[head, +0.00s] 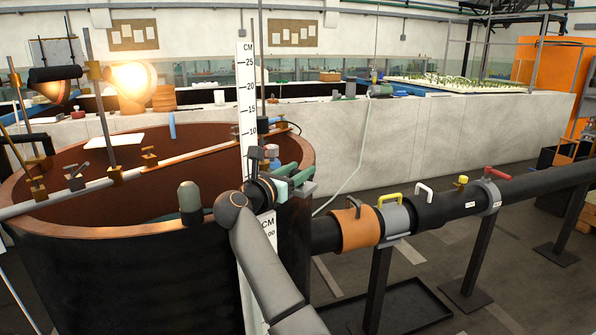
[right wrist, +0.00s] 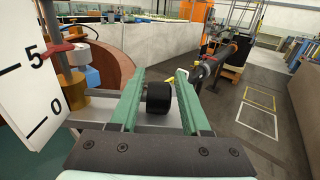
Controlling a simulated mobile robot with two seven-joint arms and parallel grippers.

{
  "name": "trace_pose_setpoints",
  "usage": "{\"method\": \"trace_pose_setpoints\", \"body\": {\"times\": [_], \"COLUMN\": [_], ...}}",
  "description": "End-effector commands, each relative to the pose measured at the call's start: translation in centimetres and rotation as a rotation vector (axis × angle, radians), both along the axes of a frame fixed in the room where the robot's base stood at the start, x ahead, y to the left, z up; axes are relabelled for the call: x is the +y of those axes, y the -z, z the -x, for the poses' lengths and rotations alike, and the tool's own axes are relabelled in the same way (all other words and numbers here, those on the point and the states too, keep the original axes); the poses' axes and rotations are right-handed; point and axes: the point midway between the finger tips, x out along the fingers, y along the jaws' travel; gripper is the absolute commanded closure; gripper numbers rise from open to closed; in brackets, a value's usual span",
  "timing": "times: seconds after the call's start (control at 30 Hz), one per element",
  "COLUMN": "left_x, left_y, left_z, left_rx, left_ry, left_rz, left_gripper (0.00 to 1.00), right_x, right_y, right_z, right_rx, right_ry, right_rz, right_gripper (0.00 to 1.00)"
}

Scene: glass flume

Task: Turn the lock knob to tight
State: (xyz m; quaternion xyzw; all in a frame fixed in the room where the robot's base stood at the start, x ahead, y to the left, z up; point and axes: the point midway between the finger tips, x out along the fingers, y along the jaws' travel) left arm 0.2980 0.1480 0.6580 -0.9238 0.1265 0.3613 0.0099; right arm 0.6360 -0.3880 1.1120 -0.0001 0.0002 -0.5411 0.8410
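The lock knob is most likely the short black cylinder (right wrist: 158,97) between my right gripper's fingers in the right wrist view. My right gripper (right wrist: 160,78) has two green fingers, one on each side of the knob, with a visible gap on both sides. It is open. In the head view my right gripper (head: 292,179) is at the tank rim beside the white scale (head: 248,95); the knob is hard to make out there. The scale's lower numbers, 5 and 0, also show at the left of the right wrist view (right wrist: 30,85). My left gripper is not in view.
A round brown tank (head: 110,245) fills the left, with a rail (head: 150,170) and brass clamps across it. A red-topped knob (right wrist: 65,52) stands left of my right gripper. A black pipe (head: 455,205) with coloured handles runs right. Floor beyond it is mostly clear.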

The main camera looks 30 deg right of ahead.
Motion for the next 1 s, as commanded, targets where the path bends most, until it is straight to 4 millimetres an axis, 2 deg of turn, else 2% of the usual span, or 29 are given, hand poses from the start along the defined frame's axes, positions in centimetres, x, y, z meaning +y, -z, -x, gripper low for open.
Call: {"method": "trace_pose_setpoints", "body": {"times": [0.03,0.4,0.77,1.0], "left_x": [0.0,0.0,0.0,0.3], "left_y": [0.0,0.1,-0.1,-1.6], "left_z": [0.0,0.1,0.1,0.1], "left_rx": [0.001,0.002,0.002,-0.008], "left_ry": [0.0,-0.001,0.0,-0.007], "left_rz": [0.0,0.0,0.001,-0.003], "left_gripper": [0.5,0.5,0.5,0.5], "right_x": [0.0,0.0,0.1,0.0], "right_y": [0.0,0.0,-0.1,-0.4], "right_z": [0.0,0.0,0.0,-0.1], "right_rx": [0.0,0.0,0.004,0.04], "right_ry": [0.0,0.0,-0.001,-0.002], "right_rz": [0.0,0.0,-0.009,-0.092], "right_gripper": [0.6,1.0,1.0,1.0]}}
